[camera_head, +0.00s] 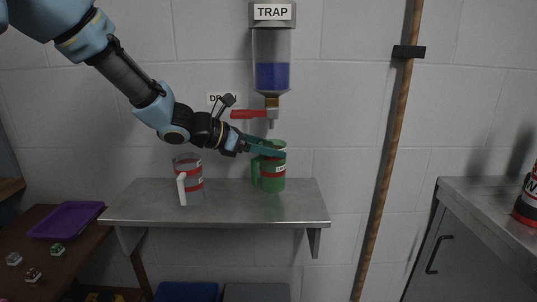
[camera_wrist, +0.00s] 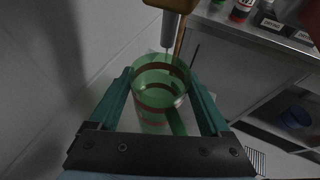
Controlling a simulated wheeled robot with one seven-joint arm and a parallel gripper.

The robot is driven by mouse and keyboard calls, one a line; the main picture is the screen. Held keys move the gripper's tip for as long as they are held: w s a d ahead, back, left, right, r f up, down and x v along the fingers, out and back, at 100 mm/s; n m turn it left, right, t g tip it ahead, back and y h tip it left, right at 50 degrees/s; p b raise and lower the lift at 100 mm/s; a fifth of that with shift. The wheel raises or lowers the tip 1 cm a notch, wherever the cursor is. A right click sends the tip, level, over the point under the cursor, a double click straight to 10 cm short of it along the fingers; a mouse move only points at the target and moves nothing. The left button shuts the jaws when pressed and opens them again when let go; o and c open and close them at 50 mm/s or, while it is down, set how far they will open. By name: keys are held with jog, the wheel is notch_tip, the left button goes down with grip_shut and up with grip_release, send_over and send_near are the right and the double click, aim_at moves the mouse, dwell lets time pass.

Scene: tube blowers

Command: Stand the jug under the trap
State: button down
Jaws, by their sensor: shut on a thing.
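The trap (camera_head: 272,75) is a clear vessel with blue liquid, fixed to the wall under a "TRAP" sign. Its red-handled valve (camera_head: 248,114) and short spout (camera_head: 271,124) point down. A green see-through jug (camera_head: 272,178) with red bands is below the spout, its handle to the left. My gripper (camera_head: 265,147) is shut on this jug near its top. In the wrist view the jug (camera_wrist: 160,92) is between both fingers, and the spout (camera_wrist: 170,30) is near its far rim. The jug looks upright; I cannot tell whether its base touches the metal shelf (camera_head: 230,208).
A grey jug (camera_head: 193,190) with a white handle and red bands stands on the shelf to the left. A wooden pole (camera_head: 393,140) is right of the shelf. A purple tray (camera_head: 66,220) lies on the left table. A metal counter (camera_head: 490,205) is at the right.

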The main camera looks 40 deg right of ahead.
aim_at(268, 159)
jog(key=shift+f, duration=1.3)
jog(key=shift+f, duration=0.1)
jog(key=shift+f, duration=0.15)
grip_release()
jog(key=shift+r, duration=0.35)
jog(key=shift+w+a, duration=0.15)
jog(key=shift+a, duration=0.25)
jog(key=v, duration=1.1)
jog(key=shift+r+b, duration=0.2)
jog(key=shift+b, duration=0.15)
